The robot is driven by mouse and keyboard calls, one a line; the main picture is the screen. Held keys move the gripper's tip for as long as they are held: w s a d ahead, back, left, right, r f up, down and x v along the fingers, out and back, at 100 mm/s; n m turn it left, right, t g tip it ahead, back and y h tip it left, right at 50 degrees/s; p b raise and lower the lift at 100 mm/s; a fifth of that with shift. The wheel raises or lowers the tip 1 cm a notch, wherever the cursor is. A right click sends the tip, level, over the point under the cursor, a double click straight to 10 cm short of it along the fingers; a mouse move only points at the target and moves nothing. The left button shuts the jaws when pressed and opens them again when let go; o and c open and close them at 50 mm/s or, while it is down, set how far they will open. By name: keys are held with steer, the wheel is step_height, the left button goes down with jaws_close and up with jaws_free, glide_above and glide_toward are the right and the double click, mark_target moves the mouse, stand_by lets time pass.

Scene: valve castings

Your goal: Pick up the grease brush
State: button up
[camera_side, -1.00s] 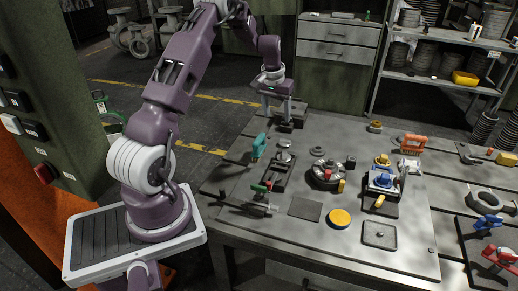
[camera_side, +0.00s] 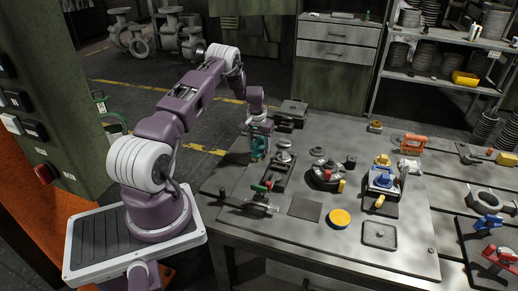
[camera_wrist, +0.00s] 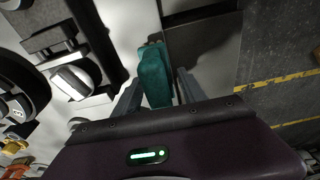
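A teal object (camera_side: 260,147) stands upright near the table's left edge; I cannot tell for sure whether it is the grease brush. In the wrist view the teal piece (camera_wrist: 154,78) lies between the two fingers of my gripper (camera_wrist: 159,84), with a gap visible on the right finger's side. In the side view my gripper (camera_side: 259,137) points down at the top of the teal object, close over it or around it. The gripper is open. The lower part of the teal object is partly hidden.
A dark box (camera_side: 292,113) stands behind the gripper at the table's back left corner. A dark clamp-like fixture (camera_side: 280,172) is just right of the teal object. A round dark casting (camera_side: 325,176) and a yellow round tub (camera_side: 340,218) stand further right.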

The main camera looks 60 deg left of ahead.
jaws_close()
steer(key=shift+r, duration=0.1)
step_height(320, 180, up, 10)
steer(key=shift+f, duration=0.1)
steer(key=shift+c, duration=2.4)
jaws_free()
jaws_close()
